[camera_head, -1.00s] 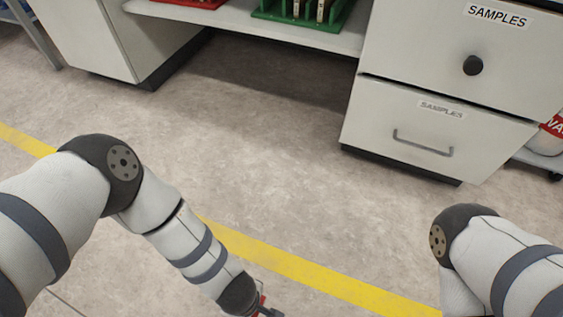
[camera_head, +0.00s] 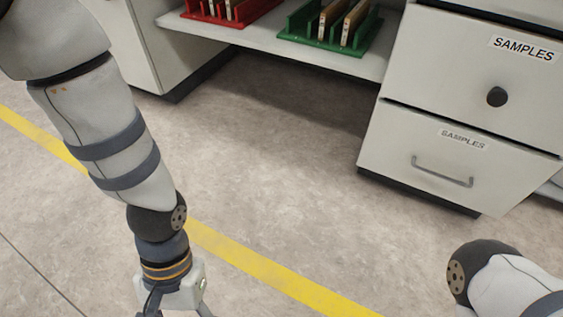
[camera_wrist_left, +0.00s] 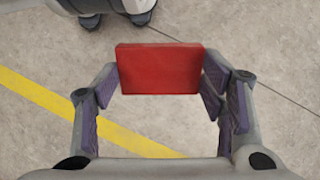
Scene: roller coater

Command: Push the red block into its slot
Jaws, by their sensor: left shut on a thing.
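The red block (camera_wrist_left: 160,66) is a flat red box in the left wrist view. My left gripper (camera_wrist_left: 160,88) is shut on it, with a finger at each side, and holds it above the floor. My right gripper is not in view; only part of the right arm shows at the lower right. I cannot make out the block's slot in these frames.
A red rack (camera_head: 236,20) and a green rack (camera_head: 309,40) holding upright pieces stand on a white shelf (camera_head: 270,46). A cabinet with drawers marked SAMPLES (camera_head: 440,150) stands at the right. The floor (camera_head: 290,190) in front is clear, crossed by a yellow line (camera_head: 262,263).

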